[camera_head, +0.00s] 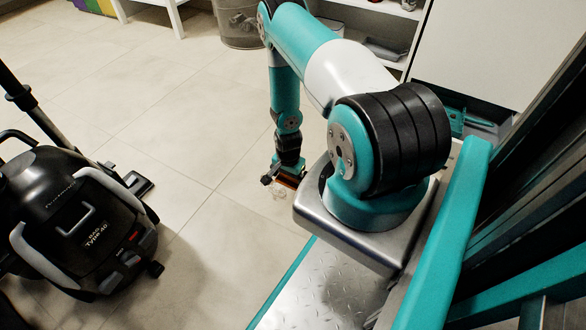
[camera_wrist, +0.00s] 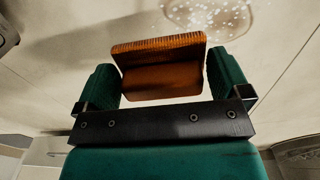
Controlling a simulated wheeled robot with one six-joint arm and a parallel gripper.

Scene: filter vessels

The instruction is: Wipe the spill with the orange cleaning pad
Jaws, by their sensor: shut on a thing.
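The orange cleaning pad (camera_wrist: 160,80) is held between the two green fingers of my gripper (camera_wrist: 162,84) in the wrist view. Its ribbed edge faces the top of the picture. In the head view the pad (camera_head: 289,181) shows as a small orange strip under my gripper, close to the floor; I cannot tell whether it touches. The spill (camera_wrist: 208,14) is a pale wet patch with white specks on the floor, beyond the pad at the top of the wrist view and partly cut off. In the head view it is only a faint mark beside the pad.
A black and grey vacuum cleaner (camera_head: 82,215) stands on the tiles at the left, its floor nozzle (camera_head: 137,184) towards the middle. A bin (camera_head: 240,22) and white shelves (camera_head: 388,38) stand at the back. The tiled floor between the vacuum and my arm is clear.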

